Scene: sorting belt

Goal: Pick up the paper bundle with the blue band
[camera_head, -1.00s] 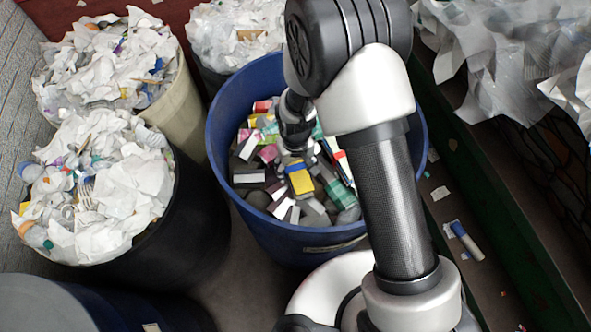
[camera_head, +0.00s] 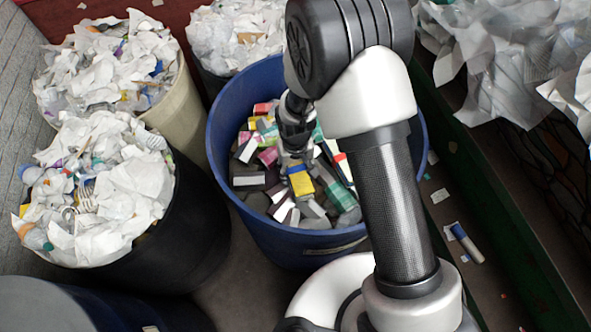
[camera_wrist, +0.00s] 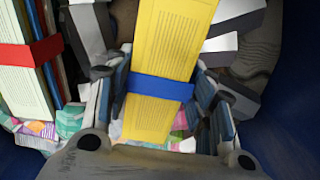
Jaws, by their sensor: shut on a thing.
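The yellow paper bundle with the blue band (camera_wrist: 163,50) fills the middle of the wrist view, between the two fingers of my gripper (camera_wrist: 160,95). The fingers are shut on its sides around the blue band. In the head view the yellow bundle (camera_head: 301,182) shows just below my gripper (camera_head: 294,150), inside the blue bin (camera_head: 290,243). My arm hides the right part of the bin. I cannot tell from these views whether the bundle is clear of the heap.
A bundle with a red band (camera_wrist: 38,53) lies left of my gripper. Several grey and coloured blocks surround it. The bin wall (camera_wrist: 290,120) rises close on the right. A black bin (camera_head: 190,215) and a beige bin (camera_head: 180,105) full of waste stand to the left.

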